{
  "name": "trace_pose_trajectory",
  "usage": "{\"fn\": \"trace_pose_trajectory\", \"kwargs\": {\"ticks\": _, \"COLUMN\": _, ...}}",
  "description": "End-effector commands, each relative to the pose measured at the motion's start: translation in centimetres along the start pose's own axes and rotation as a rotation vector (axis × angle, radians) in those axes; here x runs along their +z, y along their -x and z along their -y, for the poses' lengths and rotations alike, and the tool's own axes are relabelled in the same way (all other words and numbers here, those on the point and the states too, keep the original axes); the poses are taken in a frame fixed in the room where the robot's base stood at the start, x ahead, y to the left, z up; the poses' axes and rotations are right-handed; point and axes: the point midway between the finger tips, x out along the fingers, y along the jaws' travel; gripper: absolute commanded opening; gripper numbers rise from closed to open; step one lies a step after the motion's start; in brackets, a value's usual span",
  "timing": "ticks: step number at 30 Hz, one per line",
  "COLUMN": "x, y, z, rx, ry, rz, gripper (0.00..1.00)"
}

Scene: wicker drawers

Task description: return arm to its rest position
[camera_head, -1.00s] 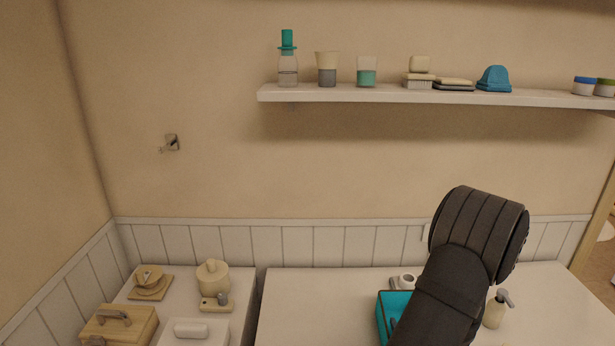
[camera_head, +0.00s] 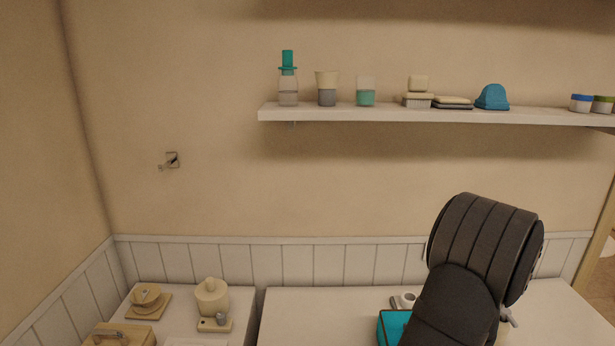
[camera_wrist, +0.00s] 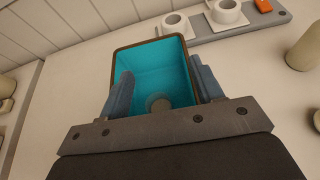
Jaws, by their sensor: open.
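My gripper (camera_wrist: 162,92) is open in the wrist view, its two blue-grey fingers apart. Nothing shows held between the fingers. A teal-lined box (camera_wrist: 150,45) with a brown rim lies beyond and between the fingers, and a round greyish thing shows low between them. I cannot tell whether the fingers are inside the box or above it. In the head view the box (camera_head: 393,322) is partly hidden behind my dark arm, and my gripper is out of sight there.
A white counter (camera_head: 310,315) holds the box, a tray (camera_wrist: 228,30) with white cups, and a dispenser behind my arm. A wall shelf (camera_head: 440,115) with bottles and cups runs above. A lower-left cabinet bears a lidded pot (camera_head: 212,297) and a wooden box (camera_head: 122,335). The counter's left is clear.

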Motion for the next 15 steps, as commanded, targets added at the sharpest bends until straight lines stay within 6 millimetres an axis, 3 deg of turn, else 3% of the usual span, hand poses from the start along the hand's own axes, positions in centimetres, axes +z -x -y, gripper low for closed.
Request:
{"fn": "trace_pose_trajectory", "kwargs": {"ticks": 12, "x": 1.6, "y": 6.7, "z": 3.7, "rx": -0.005, "ry": 0.0, "rz": 0.001, "gripper": 0.6}}
{"fn": "trace_pose_trajectory", "kwargs": {"ticks": 15, "x": 1.4, "y": 7.1, "z": 5.1, "rx": -0.021, "ry": -0.008, "rz": -0.001, "gripper": 0.6}}
